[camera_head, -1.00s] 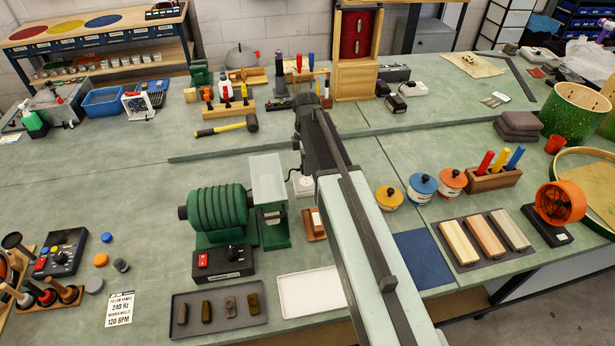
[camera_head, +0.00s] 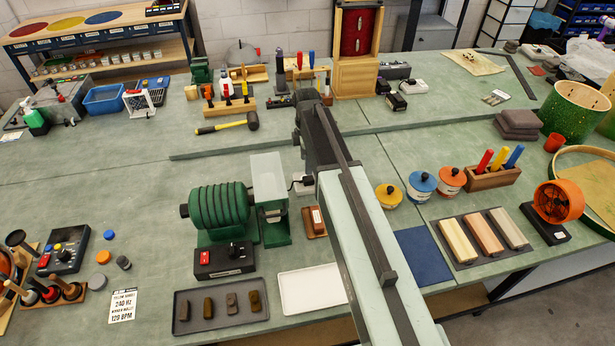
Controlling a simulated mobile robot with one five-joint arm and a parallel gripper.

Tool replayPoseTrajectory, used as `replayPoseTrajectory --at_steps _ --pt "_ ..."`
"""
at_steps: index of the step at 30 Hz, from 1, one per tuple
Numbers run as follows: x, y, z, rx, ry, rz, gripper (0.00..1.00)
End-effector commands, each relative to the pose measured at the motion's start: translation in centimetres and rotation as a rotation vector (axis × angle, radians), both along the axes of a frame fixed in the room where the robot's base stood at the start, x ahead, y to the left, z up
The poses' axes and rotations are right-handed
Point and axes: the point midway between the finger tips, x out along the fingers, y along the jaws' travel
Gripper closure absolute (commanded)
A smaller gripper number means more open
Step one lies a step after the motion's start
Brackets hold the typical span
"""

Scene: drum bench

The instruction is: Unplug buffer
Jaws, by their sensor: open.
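The buffer (camera_head: 220,212) is a green ribbed machine with a pale box-shaped guard (camera_head: 267,178) at its right and a black switch box with a red button (camera_head: 224,260) in front. A dark cord runs from its right side to a small white socket block (camera_head: 301,187), where a dark plug shows beside my arm. My gripper (camera_head: 299,140) is the dark end of my arm, above the bench just behind the socket. It looks empty and open; its fingertips are small and partly hidden by my arm. The gripper appears apart from the plug.
A grey tray with small bars (camera_head: 220,321), a white tray (camera_head: 310,290) and a brown block (camera_head: 314,222) lie near the buffer. Paint pots (camera_head: 389,196) stand to the right. The bench left of the buffer has free room.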

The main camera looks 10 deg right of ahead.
Motion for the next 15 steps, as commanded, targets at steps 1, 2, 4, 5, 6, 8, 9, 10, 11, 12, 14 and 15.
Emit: replayPoseTrajectory --at_steps 1,2,4,5,6,8,9,10,11,12,14,15 --pt "0.0 0.0 0.6 0.0 0.0 0.0 0.43" --pt "0.0 0.0 1.0 0.0 0.0 0.0 0.43" --pt "0.0 0.0 2.0 0.0 0.0 0.0 0.43" --pt "0.0 0.0 2.5 0.0 0.0 0.0 0.43" --pt "0.0 0.0 3.2 0.0 0.0 0.0 0.43" --pt "0.0 0.0 4.4 0.0 0.0 0.0 0.43" --pt "0.0 0.0 5.2 0.0 0.0 0.0 0.43" --pt "0.0 0.0 5.8 0.0 0.0 0.0 0.43" --pt "0.0 0.0 6.3 0.0 0.0 0.0 0.43" --pt "0.0 0.0 7.0 0.0 0.0 0.0 0.43" --pt "0.0 0.0 7.6 0.0 0.0 0.0 0.43" --pt "0.0 0.0 7.8 0.0 0.0 0.0 0.43"
